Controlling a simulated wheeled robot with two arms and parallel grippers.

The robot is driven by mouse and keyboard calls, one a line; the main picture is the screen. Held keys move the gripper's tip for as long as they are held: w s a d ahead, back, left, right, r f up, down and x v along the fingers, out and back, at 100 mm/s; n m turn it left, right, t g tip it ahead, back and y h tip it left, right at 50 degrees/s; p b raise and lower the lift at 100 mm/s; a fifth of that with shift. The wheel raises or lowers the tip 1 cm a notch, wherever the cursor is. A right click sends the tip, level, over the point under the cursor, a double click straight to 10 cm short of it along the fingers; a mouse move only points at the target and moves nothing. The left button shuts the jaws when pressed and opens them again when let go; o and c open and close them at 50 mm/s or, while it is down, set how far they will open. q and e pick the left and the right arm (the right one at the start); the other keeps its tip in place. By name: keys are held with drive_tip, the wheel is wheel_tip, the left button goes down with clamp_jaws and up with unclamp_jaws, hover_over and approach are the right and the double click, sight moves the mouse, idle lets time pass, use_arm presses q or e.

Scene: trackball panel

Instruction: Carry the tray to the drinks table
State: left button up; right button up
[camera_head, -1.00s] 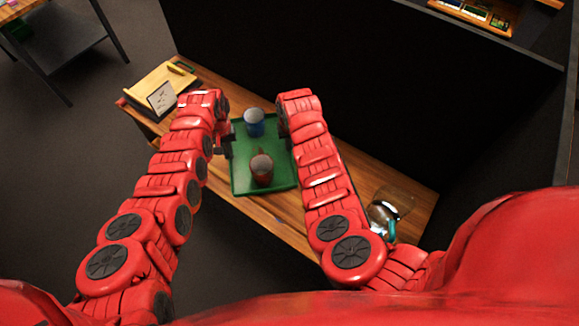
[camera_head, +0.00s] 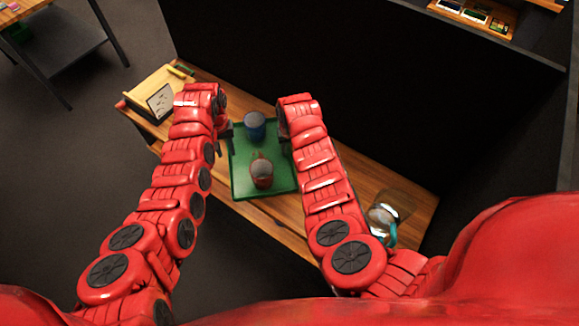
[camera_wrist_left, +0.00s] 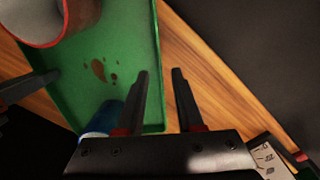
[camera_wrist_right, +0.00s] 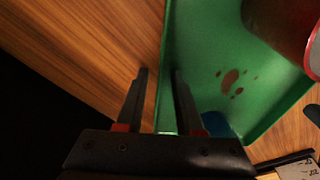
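The green tray (camera_head: 240,185) lies on a wooden bench top. It holds a blue cup (camera_head: 255,127) at the back and a red cup (camera_head: 262,176) nearer me; brown spots mark its floor. My left gripper (camera_head: 227,132) is at the tray's left side. In the left wrist view its open fingers (camera_wrist_left: 162,95) stand on either side of the tray rim (camera_wrist_left: 158,60). My right gripper (camera_head: 284,135) is at the right side. In the right wrist view its open fingers (camera_wrist_right: 160,92) also straddle the rim (camera_wrist_right: 166,60). Contact cannot be told.
A wooden stand with a white card (camera_head: 160,100) is at the bench's left end. A glass jug with a teal handle (camera_head: 388,212) is at the right end. A dark panel (camera_head: 330,80) rises behind the bench. Another table (camera_head: 60,45) stands upper left, across dark floor.

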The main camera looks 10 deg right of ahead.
drive_tip(key=shift+r, duration=0.55)
use_arm(q)
wheel_tip(320, 180, up, 8)
use_arm(e)
wheel_tip(320, 180, up, 11)
drive_tip(key=s, duration=0.1)
drive_tip(key=shift+s, duration=0.2)
drive_tip(key=shift+f, duration=0.1)
